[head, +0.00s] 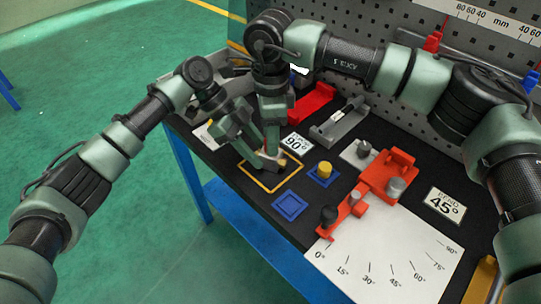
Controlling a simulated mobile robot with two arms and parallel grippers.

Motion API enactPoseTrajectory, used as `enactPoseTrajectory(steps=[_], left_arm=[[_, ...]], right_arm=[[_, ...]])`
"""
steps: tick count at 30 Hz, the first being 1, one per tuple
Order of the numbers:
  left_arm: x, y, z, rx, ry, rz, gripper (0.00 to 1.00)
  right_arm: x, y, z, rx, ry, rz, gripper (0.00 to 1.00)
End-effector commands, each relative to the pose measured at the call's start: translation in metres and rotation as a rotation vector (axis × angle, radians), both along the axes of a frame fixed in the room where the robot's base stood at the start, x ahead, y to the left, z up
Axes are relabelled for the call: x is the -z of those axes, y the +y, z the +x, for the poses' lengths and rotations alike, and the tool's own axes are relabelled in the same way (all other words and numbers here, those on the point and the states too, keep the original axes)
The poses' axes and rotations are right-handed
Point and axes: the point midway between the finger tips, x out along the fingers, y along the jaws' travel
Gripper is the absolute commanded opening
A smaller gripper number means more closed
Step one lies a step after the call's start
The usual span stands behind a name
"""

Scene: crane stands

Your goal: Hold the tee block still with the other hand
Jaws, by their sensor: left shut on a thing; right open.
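My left gripper (262,161) reaches in from the left, low over the yellow-outlined square (268,188) on the black bench top. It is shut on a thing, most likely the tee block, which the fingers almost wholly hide. Only a small pale patch (281,163) shows by the fingertips. My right gripper (272,143) comes down from above, just behind and beside the left one. It is open, with its fingers close to the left fingertips. I cannot tell whether it touches the block.
A red fixture (372,183) with grey posts stands over a white angle sheet (385,250) at right. A blue tray with a yellow peg (325,170) and an empty blue tray (290,205) lie near the square. Red (312,103) and grey (340,122) holders stand behind, before a pegboard (395,85).

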Motion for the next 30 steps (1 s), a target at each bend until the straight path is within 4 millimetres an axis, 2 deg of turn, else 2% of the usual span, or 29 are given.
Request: enactPoseTrajectory(steps=[5,12,15,29,30], left_arm=[[0.0003,-0.0001,-0.0005,0.001,0.001,0.001,0.00],[0.0003,-0.0002,-0.0004,0.001,0.001,0.000,0.00],[0.0003,-0.0002,-0.0004,0.001,0.001,0.000,0.00],[0.0001,-0.0002,-0.0003,0.001,0.001,-0.001,0.00],[0.0001,-0.0002,-0.0003,0.001,0.001,-0.001,0.00]], right_arm=[[0.0001,0.0000,0.0000,0.106,0.000,0.000,0.46],[0.0001,-0.0001,0.0001,0.423,0.000,0.000,0.46],[0.0001,-0.0001,0.0001,0.507,0.000,0.000,0.46],[0.0001,-0.0004,-0.0002,0.527,0.000,0.000,0.46],[0.0001,-0.0004,-0.0002,0.527,0.000,0.000,0.34]])
